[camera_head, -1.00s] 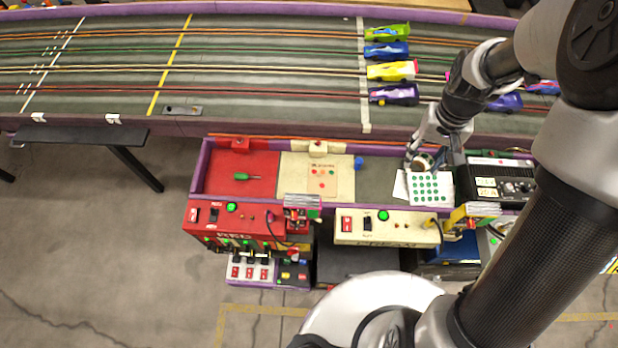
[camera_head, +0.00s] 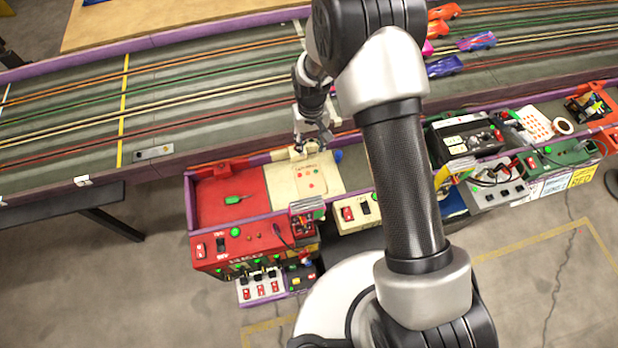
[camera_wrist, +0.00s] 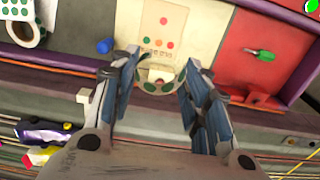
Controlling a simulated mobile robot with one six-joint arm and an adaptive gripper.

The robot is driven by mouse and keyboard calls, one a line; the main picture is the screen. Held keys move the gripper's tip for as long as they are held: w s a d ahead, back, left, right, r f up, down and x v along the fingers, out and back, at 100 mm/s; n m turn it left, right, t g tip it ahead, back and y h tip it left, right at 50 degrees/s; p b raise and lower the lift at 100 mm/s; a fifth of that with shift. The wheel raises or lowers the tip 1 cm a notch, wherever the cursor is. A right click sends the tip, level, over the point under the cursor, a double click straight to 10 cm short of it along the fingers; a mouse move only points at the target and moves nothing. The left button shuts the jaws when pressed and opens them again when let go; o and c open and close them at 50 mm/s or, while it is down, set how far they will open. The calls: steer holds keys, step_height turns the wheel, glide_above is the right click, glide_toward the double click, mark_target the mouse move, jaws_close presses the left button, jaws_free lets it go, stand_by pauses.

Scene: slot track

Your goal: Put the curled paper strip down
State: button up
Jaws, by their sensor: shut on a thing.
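In the wrist view, the curled paper strip (camera_wrist: 167,87), pale with green dots, spans the gap between the fingers of my gripper (camera_wrist: 164,62). My gripper is shut on it, with the fingers held apart by its width. A cream block on the tray's rail shows behind the strip. In the head view, my gripper (camera_head: 314,142) hangs over the track-side edge of the tray, near the cream panel (camera_head: 333,184). The strip is too small to make out there.
A red panel (camera_head: 212,208) holds a green screwdriver (camera_head: 234,199). A paper roll (camera_wrist: 26,32) and green-dotted sheet (camera_wrist: 17,9) lie at the wrist view's upper left. Toy cars (camera_head: 445,66) stand on the track.

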mark_target(310, 180)
step_height(310, 180, down, 20)
steer(key=b, duration=0.4)
steer(key=shift+r, duration=0.1)
steer(key=shift+f+b, duration=0.25)
steer(key=shift+b, duration=0.15)
steer(key=o, duration=0.7)
steer(key=shift+r, duration=0.1)
steer(key=shift+c, duration=0.2)
steer(key=shift+r, duration=0.1)
